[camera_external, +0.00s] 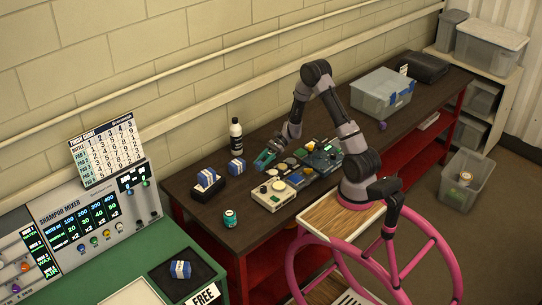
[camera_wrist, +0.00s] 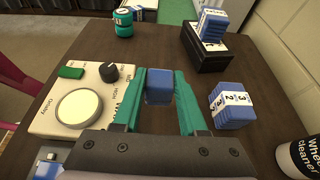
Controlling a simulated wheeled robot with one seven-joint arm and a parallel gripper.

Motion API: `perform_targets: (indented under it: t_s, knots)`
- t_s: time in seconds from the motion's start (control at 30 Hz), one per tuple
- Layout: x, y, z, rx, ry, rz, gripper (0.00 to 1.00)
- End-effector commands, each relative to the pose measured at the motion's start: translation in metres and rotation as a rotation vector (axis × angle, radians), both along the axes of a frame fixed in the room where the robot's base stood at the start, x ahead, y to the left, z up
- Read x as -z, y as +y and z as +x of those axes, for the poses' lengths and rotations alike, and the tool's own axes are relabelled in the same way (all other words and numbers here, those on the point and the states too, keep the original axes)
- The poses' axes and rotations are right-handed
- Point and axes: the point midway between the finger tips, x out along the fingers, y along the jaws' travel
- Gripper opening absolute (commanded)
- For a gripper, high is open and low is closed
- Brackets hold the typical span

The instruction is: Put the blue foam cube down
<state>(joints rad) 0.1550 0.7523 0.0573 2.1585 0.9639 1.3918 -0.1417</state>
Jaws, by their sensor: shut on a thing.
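My gripper (camera_wrist: 159,78) has teal fingers and is shut on the blue foam cube (camera_wrist: 159,90), which sits between the fingertips in the wrist view. In the external view my gripper (camera_external: 265,158) is over the dark table, between the beige device and the white bottle. The cube is hard to make out there. I cannot tell whether its underside touches the table. Dark tabletop shows in front of the cube in the wrist view.
A beige device (camera_wrist: 80,106) with knobs is close left of my fingers. A numbered blue block (camera_wrist: 230,105) and a white bottle (camera_wrist: 304,158) are at right. A black box (camera_wrist: 204,49) and a teal jar (camera_wrist: 123,22) stand farther off. Bare tabletop (camera_wrist: 158,45) lies between them.

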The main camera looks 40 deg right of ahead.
Motion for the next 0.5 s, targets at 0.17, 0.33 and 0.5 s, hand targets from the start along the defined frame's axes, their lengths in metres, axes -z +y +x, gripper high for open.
perform_targets:
  t_s: [0.17,0.33,0.5]
  knots:
    - [-0.011,-0.007,0.012,0.111,0.001,-0.002,0.0]
    - [-0.009,-0.034,0.043,0.386,0.004,-0.002,0.0]
    - [0.002,-0.082,0.07,0.694,0.005,-0.003,0.0]
